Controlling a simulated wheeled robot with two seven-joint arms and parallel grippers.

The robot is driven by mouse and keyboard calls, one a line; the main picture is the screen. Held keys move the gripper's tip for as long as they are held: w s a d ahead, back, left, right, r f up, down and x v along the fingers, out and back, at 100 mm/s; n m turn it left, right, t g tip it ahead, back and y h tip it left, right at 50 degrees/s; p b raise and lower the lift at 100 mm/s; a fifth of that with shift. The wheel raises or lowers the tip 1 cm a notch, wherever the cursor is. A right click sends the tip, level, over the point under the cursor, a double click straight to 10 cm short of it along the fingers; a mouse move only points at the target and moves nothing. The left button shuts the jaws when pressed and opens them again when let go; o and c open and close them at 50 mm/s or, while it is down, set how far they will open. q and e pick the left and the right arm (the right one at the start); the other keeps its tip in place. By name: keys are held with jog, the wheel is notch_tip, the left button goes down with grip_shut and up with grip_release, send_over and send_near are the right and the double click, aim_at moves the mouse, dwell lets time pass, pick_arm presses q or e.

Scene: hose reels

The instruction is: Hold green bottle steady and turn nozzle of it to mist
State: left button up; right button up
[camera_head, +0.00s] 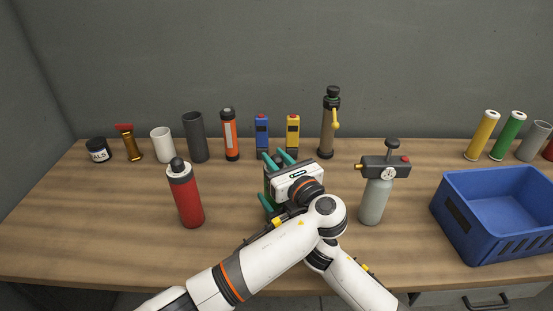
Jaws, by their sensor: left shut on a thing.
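The green bottle (268,183) stands near the middle of the table. Only a dark green strip of its side shows; its nozzle is hidden behind my grippers. My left gripper (279,158) is at the bottle's upper part, its teal fingers shut on it. My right arm comes up from the lower right behind the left arm. One teal finger of my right gripper (266,204) shows low beside the bottle. The rest of that gripper is hidden, so I cannot tell whether it is closed on the bottle.
A red bottle (186,198) stands to the left and a grey bottle with a gauge (373,200) to the right. A blue crate (447,215) is at the far right. Several canisters and tools line the back. The front left of the table is clear.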

aim_at(276, 157)
pick_arm(q)
jog(key=shift+f+n+g+y, duration=0.1)
jog(key=shift+n+g+y, duration=0.4)
jog(key=shift+y, duration=0.3)
jog(key=o, duration=1)
notch_tip(276, 157, up, 10)
jog(key=shift+r, duration=0.1)
